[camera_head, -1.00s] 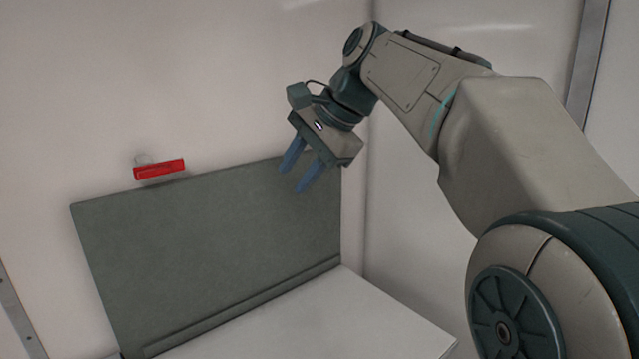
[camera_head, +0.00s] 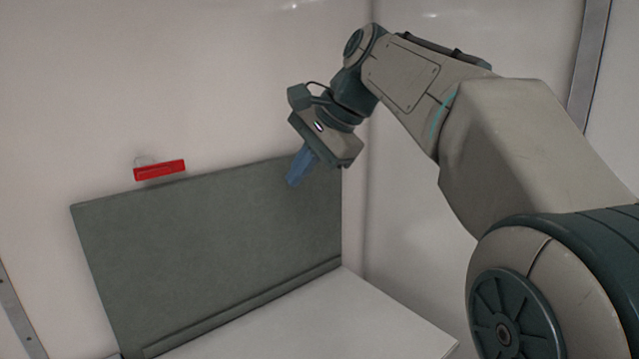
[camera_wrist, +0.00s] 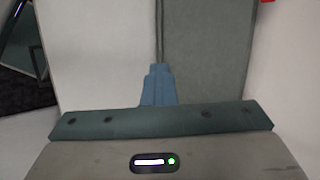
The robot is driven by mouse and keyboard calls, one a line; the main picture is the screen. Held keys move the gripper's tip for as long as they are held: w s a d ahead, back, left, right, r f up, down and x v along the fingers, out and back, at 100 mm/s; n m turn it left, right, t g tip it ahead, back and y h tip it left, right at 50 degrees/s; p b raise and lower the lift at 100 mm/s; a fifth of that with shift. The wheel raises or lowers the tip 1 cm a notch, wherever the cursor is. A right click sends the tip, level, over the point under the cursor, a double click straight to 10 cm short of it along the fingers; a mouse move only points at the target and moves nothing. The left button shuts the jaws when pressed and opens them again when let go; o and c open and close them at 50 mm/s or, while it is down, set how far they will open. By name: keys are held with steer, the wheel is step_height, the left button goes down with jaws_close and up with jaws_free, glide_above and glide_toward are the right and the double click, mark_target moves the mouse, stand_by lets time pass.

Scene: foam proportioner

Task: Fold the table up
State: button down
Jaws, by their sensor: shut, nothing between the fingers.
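A grey-green panel (camera_head: 200,245) stands upright along the wall, with a ridged strip along its lower edge. A flat white surface (camera_head: 330,315) reaches out from below that strip. I cannot tell for certain which of the two is the folding leaf. A red latch (camera_head: 159,170) is on the wall just above the panel's top edge. My gripper (camera_head: 293,183) is shut and empty, in front of the panel's upper right part, pointing down. In the wrist view my shut blue fingers (camera_wrist: 157,70) show before the border between the white surface (camera_wrist: 105,50) and the panel (camera_wrist: 205,50).
Pale walls (camera_head: 450,240) close in the corner at the right and back. A metal strip (camera_head: 587,65) runs down the right wall, and another (camera_head: 18,310) is at the lower left. The space above the white surface looks clear.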

steer(key=shift+f, duration=0.15)
stand_by(0.6)
steer(key=c, duration=1.5)
jaws_free()
steer(key=shift+w, duration=0.1)
